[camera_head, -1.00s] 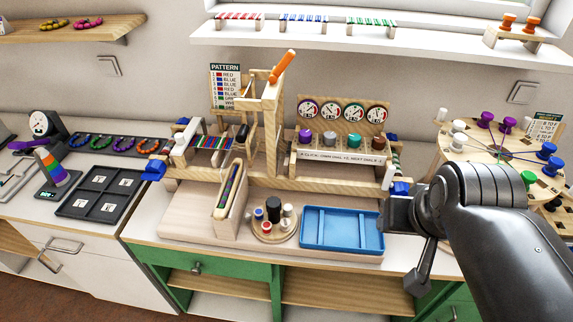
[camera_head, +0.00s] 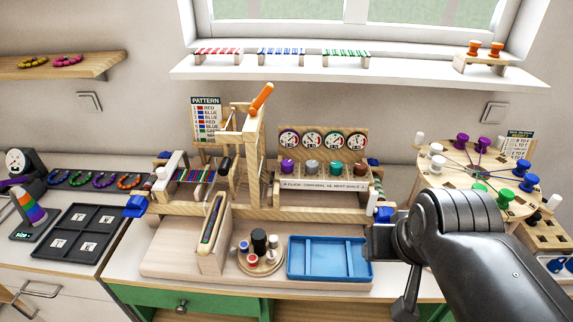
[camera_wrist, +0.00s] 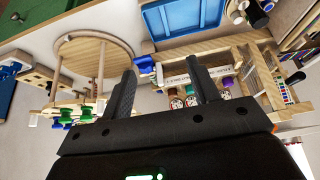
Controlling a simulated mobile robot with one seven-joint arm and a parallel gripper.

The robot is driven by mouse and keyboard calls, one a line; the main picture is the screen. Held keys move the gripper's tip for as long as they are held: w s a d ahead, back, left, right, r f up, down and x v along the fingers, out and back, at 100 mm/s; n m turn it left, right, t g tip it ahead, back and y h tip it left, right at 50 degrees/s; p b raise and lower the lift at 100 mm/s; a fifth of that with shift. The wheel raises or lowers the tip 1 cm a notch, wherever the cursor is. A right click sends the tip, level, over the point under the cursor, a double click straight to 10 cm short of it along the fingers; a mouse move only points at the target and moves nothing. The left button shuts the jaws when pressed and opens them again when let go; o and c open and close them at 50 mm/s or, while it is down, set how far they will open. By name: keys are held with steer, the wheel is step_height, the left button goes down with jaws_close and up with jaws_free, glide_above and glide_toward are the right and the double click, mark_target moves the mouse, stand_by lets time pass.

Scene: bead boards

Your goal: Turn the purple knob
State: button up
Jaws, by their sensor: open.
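The purple knob (camera_head: 287,166) is the leftmost in a row of knobs on the wooden dial stand (camera_head: 325,185), below several round dials. Grey, green and brown knobs stand to its right. In the wrist view the purple knob (camera_wrist: 227,82) shows small, beyond the right finger. My gripper (camera_wrist: 160,70) is open, its two dark fingers apart with nothing between them. In the head view my gripper's dark end (camera_head: 380,243) is at the right edge of the blue tray, in front of and to the right of the knobs and apart from them.
A blue tray (camera_head: 293,262) and a round holder with cylinders (camera_head: 260,264) lie in front of the stand. A wooden loom frame with an orange handle (camera_head: 262,96) rises to the left. A round peg board (camera_head: 435,172) with purple, blue and green pegs stands at the right.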

stand_by(0.4)
steer(key=w+a+r, duration=0.2)
steer(key=w+r, duration=0.1)
steer(key=w, duration=0.4)
steer(key=n+g, duration=0.1)
steer(key=n, duration=0.1)
glide_above(288, 163)
steer(key=s, duration=0.4)
step_height(288, 163, down, 3)
steer(key=shift+y, duration=0.4)
steer(key=x, duration=1)
steer(key=shift+s+d+f, duration=0.1)
steer(key=shift+s+d, duration=0.05)
steer(key=shift+d, duration=0.15)
steer(key=shift+c, duration=0.4)
steer(key=c, duration=0.9)
